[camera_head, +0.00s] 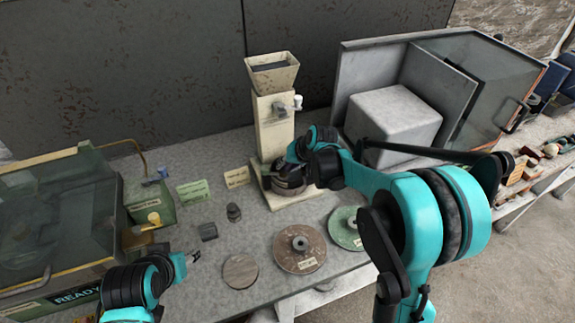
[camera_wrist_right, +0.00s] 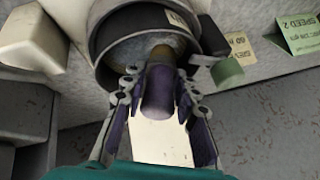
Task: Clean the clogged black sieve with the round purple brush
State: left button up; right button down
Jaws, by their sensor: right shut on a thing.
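The black sieve, a round dark rim (camera_wrist_right: 101,41) with a pale grey clogged face inside, fills the top of the right wrist view. In the head view it appears as a dark round part (camera_head: 285,180) low on the cream hopper stand, partly hidden by my right gripper (camera_head: 300,158). In the right wrist view, my right gripper (camera_wrist_right: 158,97) is shut on a purple-grey rounded thing (camera_wrist_right: 158,88), apparently the brush. Its tan end overlaps the sieve face; I cannot tell whether they touch. My left gripper (camera_head: 192,257) is low at the left, apparently empty, its jaws too small to read.
The cream hopper stand (camera_head: 272,104) rises behind the sieve. A grey block (camera_head: 398,112) sits in an open cabinet at right. A wooden disc (camera_head: 240,271), brown disc (camera_head: 288,260) and green disc (camera_head: 341,235) lie in front. A glass-covered box (camera_head: 60,215) stands left.

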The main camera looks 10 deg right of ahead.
jog(key=shift+f, duration=0.1)
jog(key=shift+w+d, duration=0.2)
jog(key=shift+d, duration=0.1)
jog(key=shift+w+d, duration=0.4)
jog(key=shift+s+a, duration=1.25)
jog(key=shift+a, duration=0.15)
jog(key=shift+d, duration=0.1)
